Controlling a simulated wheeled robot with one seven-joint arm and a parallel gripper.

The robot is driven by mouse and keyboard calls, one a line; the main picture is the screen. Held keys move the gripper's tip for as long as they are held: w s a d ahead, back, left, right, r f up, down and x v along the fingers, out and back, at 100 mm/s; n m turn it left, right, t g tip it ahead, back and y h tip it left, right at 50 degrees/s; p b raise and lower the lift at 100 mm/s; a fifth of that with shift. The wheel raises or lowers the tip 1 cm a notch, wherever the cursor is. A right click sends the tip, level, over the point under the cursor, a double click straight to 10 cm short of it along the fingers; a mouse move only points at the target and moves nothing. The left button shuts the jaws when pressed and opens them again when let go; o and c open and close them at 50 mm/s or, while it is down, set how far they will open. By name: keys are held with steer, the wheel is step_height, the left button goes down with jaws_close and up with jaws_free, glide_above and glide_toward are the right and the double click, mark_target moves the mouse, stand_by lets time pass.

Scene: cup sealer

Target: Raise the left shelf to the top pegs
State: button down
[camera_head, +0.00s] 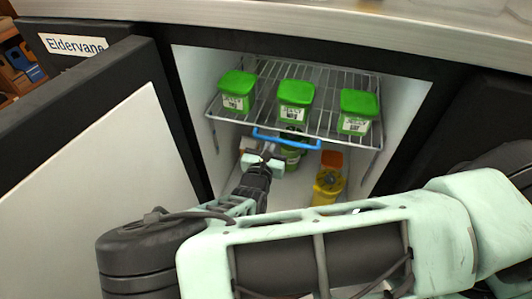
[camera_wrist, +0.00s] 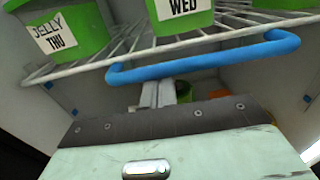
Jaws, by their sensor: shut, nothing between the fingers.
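The wire shelf (camera_head: 264,101) spans the open cabinet and carries three green-lidded tubs: a left one (camera_head: 237,91), a middle one (camera_head: 295,99) and a right one (camera_head: 358,110). A blue handle (camera_head: 286,143) runs along its front edge. The handle also shows large in the wrist view (camera_wrist: 205,68), with the wire shelf (camera_wrist: 120,45) and tubs labelled JELLY THU (camera_wrist: 62,32) and WED (camera_wrist: 182,12) above. My gripper (camera_head: 267,150) is shut and empty, just below the handle's left part. Its fingertips (camera_wrist: 166,92) appear under the handle; contact cannot be told.
A yellow container (camera_head: 327,187), an orange item (camera_head: 331,159) and a green-and-dark tub (camera_head: 291,157) stand on the cabinet floor below the shelf. The open door (camera_head: 90,170) is at left. Cabinet walls lie close on both sides.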

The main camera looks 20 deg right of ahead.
steer(key=p+v, duration=0.1)
steer(key=v, duration=0.6)
steer(key=shift+s, duration=0.2)
stand_by(0.9)
steer(key=shift+a, duration=0.2)
steer(key=s+a+f, duration=0.2)
steer(key=s+a, duration=0.1)
steer(key=s, duration=0.1)
steer(key=shift+s+a, duration=0.2)
steer(key=shift+s, duration=0.2)
stand_by(0.6)
